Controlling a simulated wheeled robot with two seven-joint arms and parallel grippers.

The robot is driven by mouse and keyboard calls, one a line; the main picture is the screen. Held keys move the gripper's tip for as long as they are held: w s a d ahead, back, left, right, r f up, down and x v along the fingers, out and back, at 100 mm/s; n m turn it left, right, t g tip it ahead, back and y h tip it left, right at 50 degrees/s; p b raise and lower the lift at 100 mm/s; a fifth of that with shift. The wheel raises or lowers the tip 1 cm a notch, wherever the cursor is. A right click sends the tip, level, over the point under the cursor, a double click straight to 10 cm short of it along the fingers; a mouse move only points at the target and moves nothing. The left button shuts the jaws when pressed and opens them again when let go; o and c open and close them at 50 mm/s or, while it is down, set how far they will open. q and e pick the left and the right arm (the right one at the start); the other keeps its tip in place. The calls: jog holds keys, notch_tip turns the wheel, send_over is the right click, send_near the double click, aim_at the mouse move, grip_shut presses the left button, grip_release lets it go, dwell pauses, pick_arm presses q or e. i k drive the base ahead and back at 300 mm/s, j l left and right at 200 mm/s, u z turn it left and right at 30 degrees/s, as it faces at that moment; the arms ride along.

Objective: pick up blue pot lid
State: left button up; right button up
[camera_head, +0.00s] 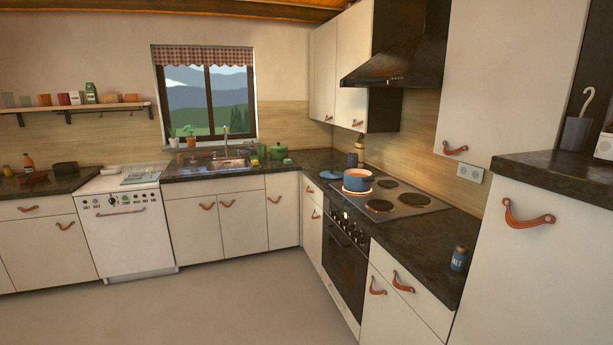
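A flat blue round thing, which looks like the blue pot lid (330,174), lies on the dark counter just left of the stove. Neither of my grippers is in view.
A green pot (278,152) stands near the sink (218,163). A blue salt jar (459,258) stands on the near counter. The floor (230,305) is clear.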

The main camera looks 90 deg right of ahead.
aim_at(332, 174)
jog(key=z, duration=3)
jog(key=i+j+u, duration=0.35)
jog(key=i, duration=0.35)
jog(key=i+j+u, duration=0.35)
jog(key=i, duration=0.45)
jog(key=i+j+u, duration=0.1)
jog(key=i+u, duration=0.25)
jog(key=i, duration=0.4)
